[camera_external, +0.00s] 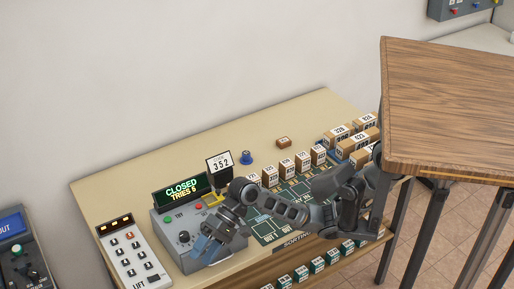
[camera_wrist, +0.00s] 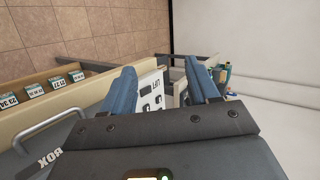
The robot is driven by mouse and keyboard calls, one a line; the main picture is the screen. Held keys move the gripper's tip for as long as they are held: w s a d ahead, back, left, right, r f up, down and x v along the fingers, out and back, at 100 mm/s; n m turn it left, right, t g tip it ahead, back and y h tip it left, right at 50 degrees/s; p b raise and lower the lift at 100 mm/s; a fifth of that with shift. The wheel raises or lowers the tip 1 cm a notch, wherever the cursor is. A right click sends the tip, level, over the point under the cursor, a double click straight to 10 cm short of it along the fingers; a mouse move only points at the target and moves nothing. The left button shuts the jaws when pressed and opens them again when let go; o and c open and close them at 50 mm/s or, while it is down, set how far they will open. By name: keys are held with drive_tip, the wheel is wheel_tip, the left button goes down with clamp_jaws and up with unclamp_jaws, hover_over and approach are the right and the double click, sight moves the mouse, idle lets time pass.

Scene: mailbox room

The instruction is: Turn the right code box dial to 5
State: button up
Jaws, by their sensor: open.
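The grey code box (camera_external: 167,232) stands at the left end of the table, with a lit display (camera_external: 182,189) reading CLOSED and a tries count. One dark dial (camera_external: 183,237) shows on its left part. The right dial is not visible; my arm and gripper cover that side of the box. My gripper (camera_external: 203,250), with blue fingers, is in front of the box's face, low down. In the wrist view its two blue fingers are spread apart with nothing between them; whether they touch the box cannot be told. A sign (camera_external: 220,162) reading 352 stands behind the box.
A white LIFT keypad (camera_external: 131,257) stands left of the code box and shows beyond the fingers in the wrist view (camera_wrist: 147,95). Small numbered boxes (camera_external: 286,167) line the table to the right. A taller wooden table (camera_external: 450,100) is at right.

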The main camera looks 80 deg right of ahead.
drive_tip(key=d+r+m+g+h, duration=0.1)
drive_tip(key=d+h, duration=0.2)
drive_tip(key=d, duration=0.4)
drive_tip(key=d+g+h+p, duration=0.1)
drive_tip(key=d+g+h, duration=0.1)
drive_tip(key=d, duration=0.5)
drive_tip(key=d+r+m+g+h+p, duration=0.1)
drive_tip(key=d+g+h, duration=0.1)
drive_tip(key=d+h, duration=0.2)
drive_tip(key=shift+s+d+r+m+h, duration=0.15)
drive_tip(key=shift+d, duration=0.65)
drive_tip(key=shift+s+d+r+m+h, duration=0.15)
drive_tip(key=shift+d, duration=0.6)
drive_tip(key=shift+d+f, duration=0.1)
drive_tip(key=shift+d, duration=0.1)
wheel_tip(320, 180, down, 8)
drive_tip(key=shift+r+b, duration=0.25)
drive_tip(key=shift+b, duration=0.25)
drive_tip(key=c, duration=1)
